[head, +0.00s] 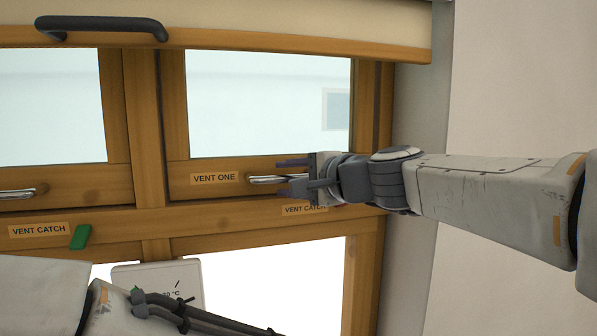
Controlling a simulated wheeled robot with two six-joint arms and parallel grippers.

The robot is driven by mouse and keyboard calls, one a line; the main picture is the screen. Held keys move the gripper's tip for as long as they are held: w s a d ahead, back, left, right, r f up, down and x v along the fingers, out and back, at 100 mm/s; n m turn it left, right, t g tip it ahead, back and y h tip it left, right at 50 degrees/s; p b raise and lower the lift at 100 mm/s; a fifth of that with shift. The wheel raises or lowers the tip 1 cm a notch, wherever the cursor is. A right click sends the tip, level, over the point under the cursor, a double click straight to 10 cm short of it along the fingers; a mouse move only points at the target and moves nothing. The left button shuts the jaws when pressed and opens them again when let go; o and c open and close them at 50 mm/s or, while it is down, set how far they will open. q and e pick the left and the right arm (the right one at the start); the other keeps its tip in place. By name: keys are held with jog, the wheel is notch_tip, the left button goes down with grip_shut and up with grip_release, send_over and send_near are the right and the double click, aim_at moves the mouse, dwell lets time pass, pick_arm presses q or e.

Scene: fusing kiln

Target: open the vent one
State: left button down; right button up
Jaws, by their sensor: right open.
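Vent one is the wood-framed window pane (268,105) at centre right, with a "VENT ONE" label (214,178) on its lower rail. The vent looks closed in its frame. Its silver handle (266,180) lies level on that rail, right of the label. My right gripper (290,177) comes in from the right and is open, with one dark finger above the handle and one below its right end. It hides that end of the handle. A "VENT CATCH" label (301,209) sits below, partly hidden by the gripper, and its catch is mostly hidden.
A second vent (50,110) with its own handle (18,193) is at the left. Below it are a label (39,230) and a green catch (80,237). A blind with a dark handle (102,25) hangs above. A grey panel (185,275) stands below.

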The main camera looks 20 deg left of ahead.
jog(key=shift+w+a+f, duration=0.1)
jog(key=shift+w+a, duration=0.15)
jog(key=shift+a, duration=0.15)
jog(key=shift+c, duration=0.3)
grip_shut()
jog(key=shift+f, duration=0.1)
dwell(0.9)
